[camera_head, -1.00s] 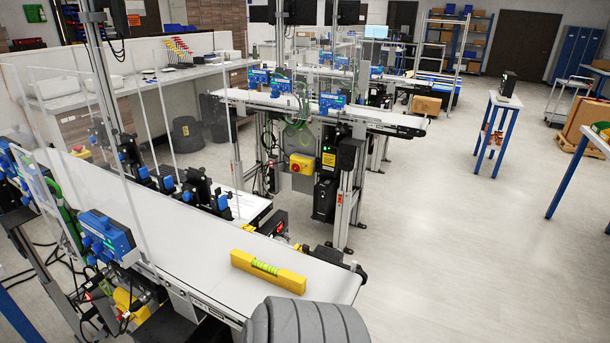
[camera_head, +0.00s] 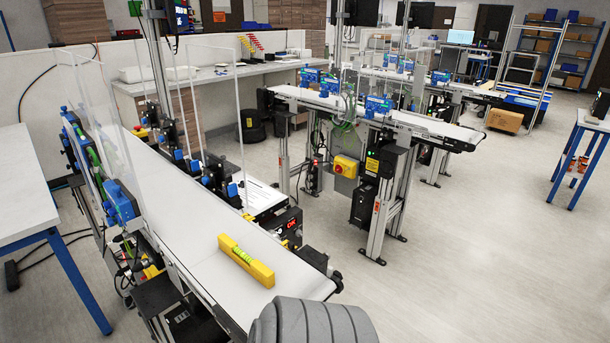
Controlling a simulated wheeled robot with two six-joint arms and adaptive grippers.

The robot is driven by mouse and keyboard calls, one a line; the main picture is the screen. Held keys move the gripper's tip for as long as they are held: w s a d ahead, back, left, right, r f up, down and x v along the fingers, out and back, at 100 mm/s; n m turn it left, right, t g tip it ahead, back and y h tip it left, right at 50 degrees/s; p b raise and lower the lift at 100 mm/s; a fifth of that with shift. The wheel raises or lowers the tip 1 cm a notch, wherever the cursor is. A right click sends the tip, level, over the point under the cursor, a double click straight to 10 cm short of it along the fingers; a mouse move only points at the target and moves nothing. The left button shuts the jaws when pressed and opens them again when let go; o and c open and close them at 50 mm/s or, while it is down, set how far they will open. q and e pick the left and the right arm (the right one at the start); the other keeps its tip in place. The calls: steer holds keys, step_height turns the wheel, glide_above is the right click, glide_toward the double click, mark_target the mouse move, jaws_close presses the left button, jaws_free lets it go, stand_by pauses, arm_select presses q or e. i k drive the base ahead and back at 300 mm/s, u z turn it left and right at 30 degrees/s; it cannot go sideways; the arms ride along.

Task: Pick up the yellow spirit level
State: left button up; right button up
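The yellow spirit level (camera_head: 246,261) lies on the white belt of the nearest conveyor (camera_head: 190,225), close to its front end. It has a green vial section in its middle and lies at a slant across the belt. A grey ribbed rounded part, which looks like part of my own body, fills the bottom middle of the view just below the belt end. Neither of my grippers shows in the head view.
Clear panels and blue sensor boxes (camera_head: 122,203) line the near conveyor. A second conveyor (camera_head: 345,104) with a yellow switch box (camera_head: 346,166) stands behind. A white table (camera_head: 22,190) with blue legs is at the left. Open floor (camera_head: 480,260) lies at the right.

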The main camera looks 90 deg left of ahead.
mark_target(257, 269)
steer(key=u, duration=1.45)
steer(key=i, duration=0.1)
